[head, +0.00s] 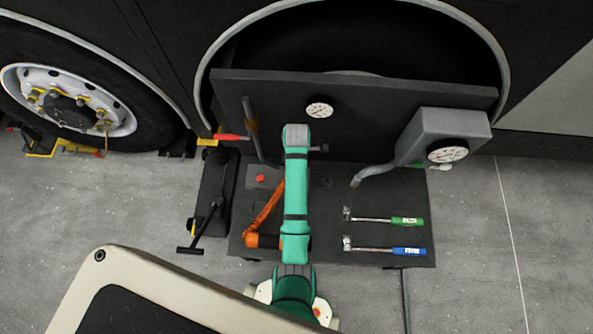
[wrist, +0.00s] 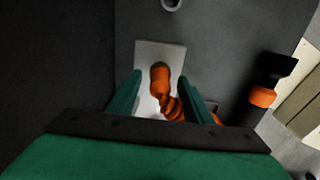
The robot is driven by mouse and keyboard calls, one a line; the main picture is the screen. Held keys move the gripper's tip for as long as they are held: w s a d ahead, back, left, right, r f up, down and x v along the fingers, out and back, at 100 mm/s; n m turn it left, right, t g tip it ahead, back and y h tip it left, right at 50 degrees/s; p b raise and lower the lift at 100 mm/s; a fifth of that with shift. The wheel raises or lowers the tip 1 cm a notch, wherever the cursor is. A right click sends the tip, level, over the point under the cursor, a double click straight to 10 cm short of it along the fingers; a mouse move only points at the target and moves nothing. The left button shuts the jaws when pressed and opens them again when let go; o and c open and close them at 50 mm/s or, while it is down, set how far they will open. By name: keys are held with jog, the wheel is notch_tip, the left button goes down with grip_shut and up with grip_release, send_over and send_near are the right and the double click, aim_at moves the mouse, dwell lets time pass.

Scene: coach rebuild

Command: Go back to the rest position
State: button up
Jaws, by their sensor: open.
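In the wrist view, my gripper (wrist: 158,88) is open, its two green fingers apart. An orange piece with a coiled orange line (wrist: 160,76) shows between and beyond the fingers, over a pale plate (wrist: 179,53). I cannot tell whether the fingers touch it. In the head view, my green arm reaches over the dark bench (head: 335,220), and the gripper itself is hidden from this side. An orange coiled line (head: 265,208) runs beside the arm on its left.
Two ratchet-like tools, one green-handled (head: 406,221) and one blue-handled (head: 408,251), lie at the bench's right. A grey box with a gauge (head: 447,124) and bent pipe stands behind them. An upright dark panel (head: 390,100) closes the back. A black jack-like tool (head: 208,222) stands left.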

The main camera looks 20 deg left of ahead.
notch_tip(320, 180, up, 7)
jog(key=shift+r, duration=0.1)
dwell(0.3)
